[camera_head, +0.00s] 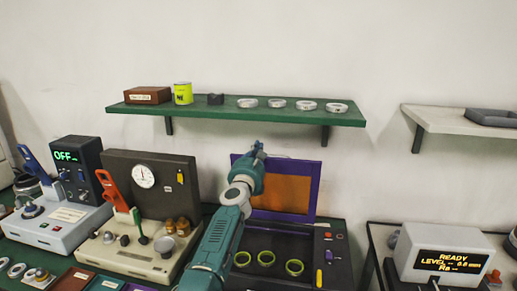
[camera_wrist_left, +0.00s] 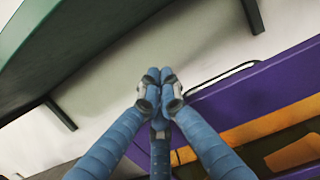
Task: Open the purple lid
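The purple lid (camera_head: 313,192) has an orange inner panel and stands raised at the back of a dark case (camera_head: 290,243). My left gripper (camera_head: 257,148) is at the lid's upper left edge, in front of the wall. In the wrist view its fingertips (camera_wrist_left: 159,77) are together beside the handle's end, with nothing visible between them. Whether they touch the lid is unclear. My right gripper is not in view.
Green rings (camera_head: 266,258) lie in the case. A green shelf (camera_head: 230,112) with metal rings, a yellow can (camera_head: 183,93) and a brown box (camera_head: 148,95) hangs above the gripper. A gauge device (camera_head: 143,177) stands left, and a display box (camera_head: 447,254) stands right.

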